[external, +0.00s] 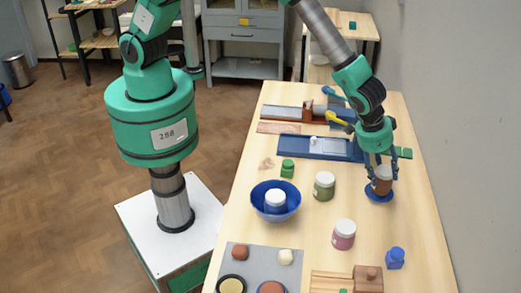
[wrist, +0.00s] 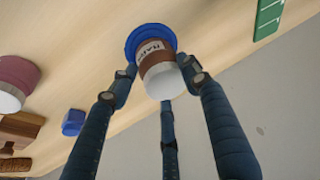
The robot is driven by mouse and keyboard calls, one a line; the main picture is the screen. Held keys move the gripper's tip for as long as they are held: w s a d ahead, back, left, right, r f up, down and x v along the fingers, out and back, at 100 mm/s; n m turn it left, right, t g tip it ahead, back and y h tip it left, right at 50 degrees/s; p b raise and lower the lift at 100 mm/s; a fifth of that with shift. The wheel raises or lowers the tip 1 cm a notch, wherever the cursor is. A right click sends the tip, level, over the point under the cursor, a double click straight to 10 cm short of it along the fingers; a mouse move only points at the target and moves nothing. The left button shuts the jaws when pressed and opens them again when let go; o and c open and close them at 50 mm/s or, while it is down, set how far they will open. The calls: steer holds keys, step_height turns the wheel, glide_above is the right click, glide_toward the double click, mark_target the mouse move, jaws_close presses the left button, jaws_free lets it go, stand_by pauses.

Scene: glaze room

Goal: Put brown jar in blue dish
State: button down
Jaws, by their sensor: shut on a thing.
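The brown jar (external: 381,181) has a pale lid and a light label. My gripper (external: 380,172) is shut on it at the right side of the table. The small round blue dish (external: 378,197) is directly below the jar. In the wrist view, the gripper's fingers (wrist: 160,76) close around the jar (wrist: 154,58), and the blue dish (wrist: 133,40) shows behind its base. I cannot tell whether the jar's base touches the dish. Part of the dish is hidden by the jar.
A blue bowl (external: 259,210) holds a white jar. A green jar (external: 324,186), a pink jar (external: 343,234) and a small blue bottle (external: 395,258) stand nearby. A blue tray (external: 297,153) lies farther back. The wall is close on the right.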

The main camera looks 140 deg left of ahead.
steer(key=shift+f, duration=0.55)
steer(key=shift+f+b, duration=0.45)
steer(key=shift+b, duration=0.15)
steer(key=c, duration=0.9)
jaws_free()
steer(key=shift+r+p, duration=0.25)
steer(key=shift+p, duration=0.1)
steer(key=shift+r+p, duration=0.35)
steer(key=shift+r, duration=0.1)
steer(key=v, duration=1.1)
steer(key=shift+s+r, duration=0.15)
steer(key=shift+r, duration=0.05)
steer(key=shift+d+r, duration=0.1)
